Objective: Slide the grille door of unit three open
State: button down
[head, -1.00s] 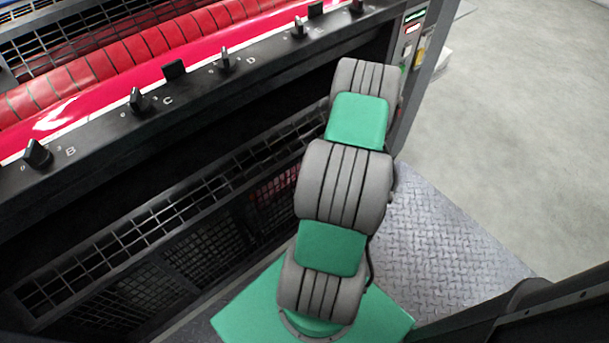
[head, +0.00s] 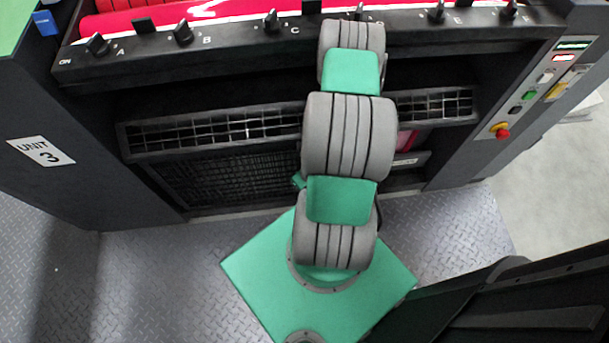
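The sign "UNIT 3" (head: 40,151) is on the dark left side panel of the machine in the head view. Low on the machine's front is a dark mesh grille door (head: 225,182), left of my arm. A barred grille strip (head: 215,132) runs above it and shows again right of my arm. My arm covers the middle of the front, so part of the grille is hidden. Right of my arm a pink part (head: 405,140) shows in a dark gap. I cannot tell how far the door is open. My gripper is not visible.
A control ledge with lettered knobs (head: 183,33) runs above the grille. A right-hand post carries buttons, including a red stop knob (head: 502,133). Diamond-plate floor (head: 170,265) is clear left of my base. A dark frame (head: 490,300) is at lower right.

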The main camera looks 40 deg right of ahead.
jog(key=shift+w+a, duration=0.15)
jog(key=shift+w, duration=0.05)
jog(key=c, duration=1.4)
grip_release()
jog(key=shift+s, duration=0.1)
jog(key=p+v, duration=0.2)
jog(key=v, duration=0.5)
jog(key=shift+r, duration=0.4)
jog(key=shift+s, duration=0.15)
